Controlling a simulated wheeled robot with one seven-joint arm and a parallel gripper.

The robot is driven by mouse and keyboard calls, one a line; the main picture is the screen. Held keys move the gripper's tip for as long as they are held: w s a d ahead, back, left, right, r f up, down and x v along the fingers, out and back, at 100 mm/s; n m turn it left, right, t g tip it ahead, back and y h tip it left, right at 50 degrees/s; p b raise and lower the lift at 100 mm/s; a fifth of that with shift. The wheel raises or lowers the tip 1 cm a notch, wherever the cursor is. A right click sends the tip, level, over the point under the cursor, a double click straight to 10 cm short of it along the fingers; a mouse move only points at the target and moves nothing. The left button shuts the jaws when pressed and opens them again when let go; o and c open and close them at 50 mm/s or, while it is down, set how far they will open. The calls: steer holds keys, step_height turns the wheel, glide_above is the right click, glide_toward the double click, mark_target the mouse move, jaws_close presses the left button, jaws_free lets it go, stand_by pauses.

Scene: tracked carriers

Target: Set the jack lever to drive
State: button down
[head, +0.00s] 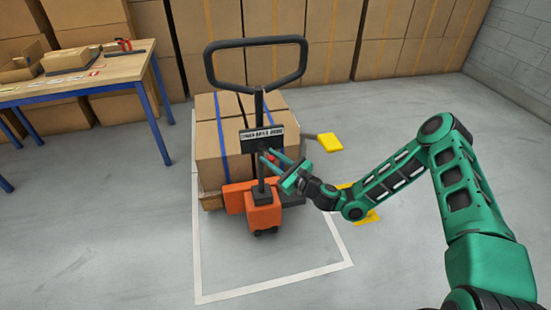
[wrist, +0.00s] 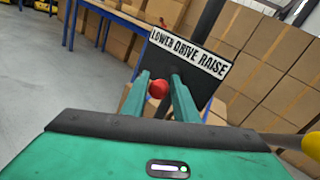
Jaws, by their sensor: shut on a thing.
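The orange pallet jack (head: 263,216) stands in the middle of the head view, its black loop handle (head: 257,43) upright. A black plate (head: 249,139) on its mast reads LOWER DRIVE RAISE; this label (wrist: 187,52) is clear in the wrist view. The jack lever's red knob (wrist: 158,89) shows below the label, between the fingers of my gripper (wrist: 161,84). My gripper is shut on the lever. I cannot tell exactly which word the lever lines up with.
Strapped cartons (head: 207,145) sit on a pallet behind the mast. A yellow-ended piece (head: 329,142) sticks out to the right. A blue-legged table (head: 105,73) stands at the left. Stacked boxes (head: 340,40) line the back. White lines (head: 275,287) mark the floor, which is clear in front.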

steer(key=shift+s+a, duration=0.25)
steer(key=shift+a, duration=0.25)
steer(key=shift+s+a, duration=0.25)
steer(key=shift+a, duration=0.2)
steer(key=c, duration=1.6)
jaws_free()
steer(key=shift+o, duration=0.2)
steer(key=shift+w, duration=0.1)
steer(key=shift+w+d, duration=0.1)
steer(key=shift+d, duration=0.2)
steer(key=shift+s+d, duration=0.25)
steer(key=v, duration=1)
